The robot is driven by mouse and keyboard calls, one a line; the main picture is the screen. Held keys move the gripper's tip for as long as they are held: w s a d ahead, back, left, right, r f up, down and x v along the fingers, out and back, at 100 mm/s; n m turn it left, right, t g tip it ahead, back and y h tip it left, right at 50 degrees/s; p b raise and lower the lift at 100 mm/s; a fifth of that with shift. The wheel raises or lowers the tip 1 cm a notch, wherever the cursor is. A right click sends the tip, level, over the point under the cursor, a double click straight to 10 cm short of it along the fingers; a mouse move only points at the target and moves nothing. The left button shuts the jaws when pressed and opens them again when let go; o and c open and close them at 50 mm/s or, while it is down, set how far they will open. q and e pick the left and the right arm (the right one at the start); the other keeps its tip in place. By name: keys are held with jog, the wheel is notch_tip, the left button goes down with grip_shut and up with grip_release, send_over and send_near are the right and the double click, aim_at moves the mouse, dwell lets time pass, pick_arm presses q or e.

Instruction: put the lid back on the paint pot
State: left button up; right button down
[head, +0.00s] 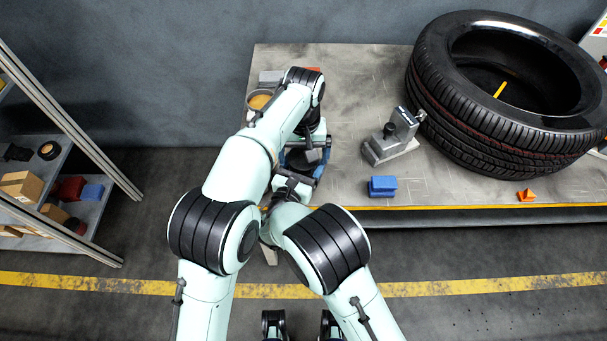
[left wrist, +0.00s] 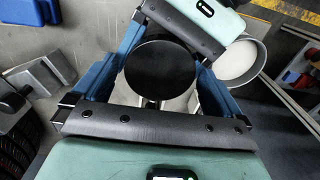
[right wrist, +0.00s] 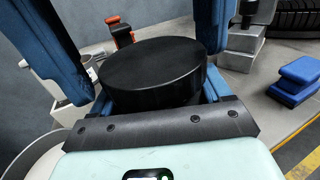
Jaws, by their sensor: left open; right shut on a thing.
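A round black lid (head: 304,158) is between my two grippers, above the table's left part; it shows best in the right wrist view (right wrist: 152,72). My right gripper (right wrist: 155,98) is shut on the lid. My left gripper (left wrist: 160,82) is open, its blue fingers on either side of the lid (left wrist: 160,68); any contact is unclear. An open round pot with pale contents (left wrist: 237,60) shows beside the grippers in the left wrist view. An open pot with orange-brown contents (head: 260,101) stands beside my left arm in the head view. I cannot tell whether these are the same pot.
A large tyre (head: 490,110) lies on the right of the grey table (head: 350,75). A grey metal fixture (head: 392,140), a blue block (head: 382,186) and an orange piece (head: 527,195) stand nearer. Shelves (head: 60,170) with boxes are at the left.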

pick_arm(q)
notch_tip(320, 180, up, 8)
jog(key=shift+f, duration=0.25)
pick_arm(e)
grip_release()
